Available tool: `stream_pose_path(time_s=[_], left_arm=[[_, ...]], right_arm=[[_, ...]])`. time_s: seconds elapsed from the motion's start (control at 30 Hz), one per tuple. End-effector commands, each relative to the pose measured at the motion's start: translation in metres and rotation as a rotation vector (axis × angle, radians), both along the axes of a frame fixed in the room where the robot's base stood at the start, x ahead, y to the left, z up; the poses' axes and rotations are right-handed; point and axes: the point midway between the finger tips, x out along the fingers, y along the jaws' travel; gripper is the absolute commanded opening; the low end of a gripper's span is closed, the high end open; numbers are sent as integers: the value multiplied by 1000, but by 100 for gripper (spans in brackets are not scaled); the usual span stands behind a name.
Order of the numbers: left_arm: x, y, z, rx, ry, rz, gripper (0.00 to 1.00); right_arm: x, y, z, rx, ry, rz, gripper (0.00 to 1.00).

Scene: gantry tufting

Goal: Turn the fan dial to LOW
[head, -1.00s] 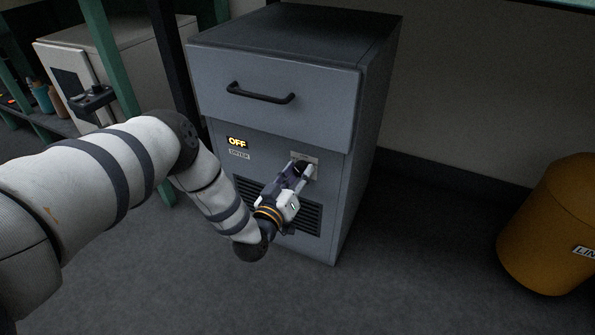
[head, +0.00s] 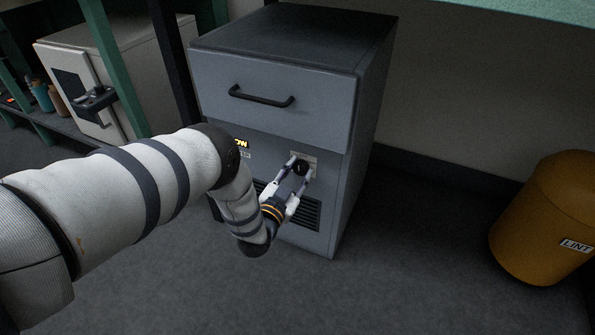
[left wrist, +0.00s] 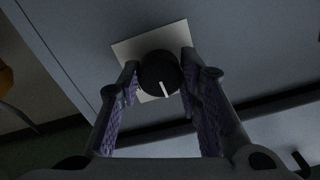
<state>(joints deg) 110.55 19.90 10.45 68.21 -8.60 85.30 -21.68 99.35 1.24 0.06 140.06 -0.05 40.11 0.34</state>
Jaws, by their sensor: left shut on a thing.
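The fan dial (head: 301,167) is a round black knob on a pale plate, on the front of a grey drawer cabinet (head: 265,65). In the left wrist view the dial (left wrist: 158,74) has a white pointer line aimed down and slightly right. My left gripper (head: 302,169) is shut on the dial, one finger on each side. My right gripper is not in view.
A black-handled drawer (head: 262,96) is above the dial, and a dark vent grille (head: 309,213) is below. A yellow "LINT" bin (head: 545,215) stands at the right. A pale cabinet (head: 110,45) is at the back left. The floor between cabinet and bin is clear.

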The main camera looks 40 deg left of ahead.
Motion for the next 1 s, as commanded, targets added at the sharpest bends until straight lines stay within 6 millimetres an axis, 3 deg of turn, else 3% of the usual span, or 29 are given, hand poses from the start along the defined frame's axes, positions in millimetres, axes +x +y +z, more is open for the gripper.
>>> stream_pose_path(time_s=[0.67, 0.7, 0.73, 0.77, 1.0], left_arm=[[-1, 0, -2, 47, 17, 0, 4], [-1, 0, -2, 47, 18, 0, 41], [-1, 0, -2, 46, 18, 0, 48], [-1, 0, -2, 46, 17, 0, 52], [-1, 0, -1, 47, 15, 0, 52]], right_arm=[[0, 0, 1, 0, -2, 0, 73], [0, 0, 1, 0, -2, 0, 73], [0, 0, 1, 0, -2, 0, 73], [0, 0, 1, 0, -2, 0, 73], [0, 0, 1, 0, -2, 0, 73]])
